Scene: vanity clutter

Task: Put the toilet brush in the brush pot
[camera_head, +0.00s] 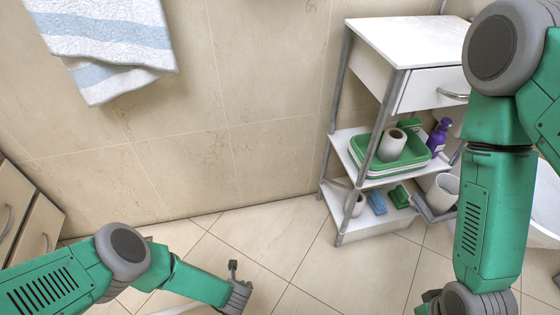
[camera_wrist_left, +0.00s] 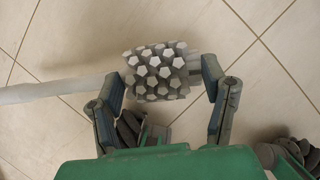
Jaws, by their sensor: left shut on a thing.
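The toilet brush shows in the left wrist view, with a grey-white knobbly head (camera_wrist_left: 158,72) and a pale handle (camera_wrist_left: 50,90) reaching left. My left gripper (camera_wrist_left: 160,88) has its fingers on both sides of the brush head and is shut on it. In the head view my left gripper (camera_head: 238,285) is low over the floor, and a piece of the white handle (camera_head: 175,310) shows at the bottom edge. A white open-topped pot (camera_head: 443,190), which looks like the brush pot, stands at the shelf unit's right side. My right gripper is not clearly in view.
A white shelf unit (camera_head: 410,45) stands against the wall; a green-rimmed tray (camera_head: 385,160) holds a paper roll (camera_head: 392,145), with a purple bottle (camera_head: 438,137) beside it. Blue and green items lie on the lower shelf. Tiled floor (camera_head: 270,235) is clear between gripper and shelf.

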